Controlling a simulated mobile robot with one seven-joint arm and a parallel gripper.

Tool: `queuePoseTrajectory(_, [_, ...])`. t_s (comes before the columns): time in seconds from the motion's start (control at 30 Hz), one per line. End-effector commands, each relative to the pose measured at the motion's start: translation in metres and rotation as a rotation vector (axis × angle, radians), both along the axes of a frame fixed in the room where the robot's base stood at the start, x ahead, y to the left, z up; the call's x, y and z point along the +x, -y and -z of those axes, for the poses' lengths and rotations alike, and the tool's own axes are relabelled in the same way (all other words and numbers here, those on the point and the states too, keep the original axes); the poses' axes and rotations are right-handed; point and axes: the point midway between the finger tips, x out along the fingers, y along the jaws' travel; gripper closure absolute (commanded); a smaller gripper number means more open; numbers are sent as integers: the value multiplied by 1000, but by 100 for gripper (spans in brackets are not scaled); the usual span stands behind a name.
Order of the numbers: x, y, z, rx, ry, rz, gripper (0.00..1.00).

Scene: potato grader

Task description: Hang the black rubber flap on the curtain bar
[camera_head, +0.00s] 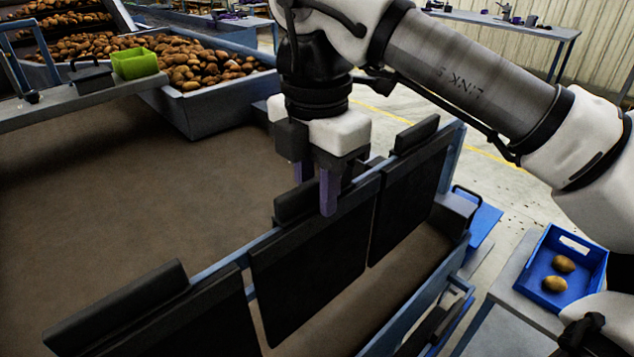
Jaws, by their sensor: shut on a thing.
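A black rubber flap (310,270) is in the middle of the head view, upright, with its front sheet hanging down. My gripper (316,190) is at its top edge, shut on it, with one purple finger in front and the other behind. The blue-grey curtain bar (228,262) runs from lower left to upper right and shows just left of this flap. The flap's top lies along the bar's line; my fingers and the flap hide whether it rests on the bar. Two similar flaps hang along the bar, one at the left (185,325) and one at the right (412,195).
A brown belt (110,210) lies behind the bar. Potatoes fill a blue-grey trough (215,105) at the back, near a green container (135,63). At lower right, a blue crate (597,265) with two potatoes sits on a grey table (525,300).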

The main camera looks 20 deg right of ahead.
Motion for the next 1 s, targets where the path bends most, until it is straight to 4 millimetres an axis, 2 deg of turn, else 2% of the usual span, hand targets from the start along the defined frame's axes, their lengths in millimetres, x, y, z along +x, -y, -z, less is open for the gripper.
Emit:
queuePoseTrajectory(0.33, [0,0,0,0,1,0,100])
queuePoseTrajectory(0.37, [0,0,0,0,1,0,70])
queuePoseTrajectory(0.53, [0,0,1,0,0,0,48])
queuePoseTrajectory(1.0, [0,0,1,0,-1,0,48])
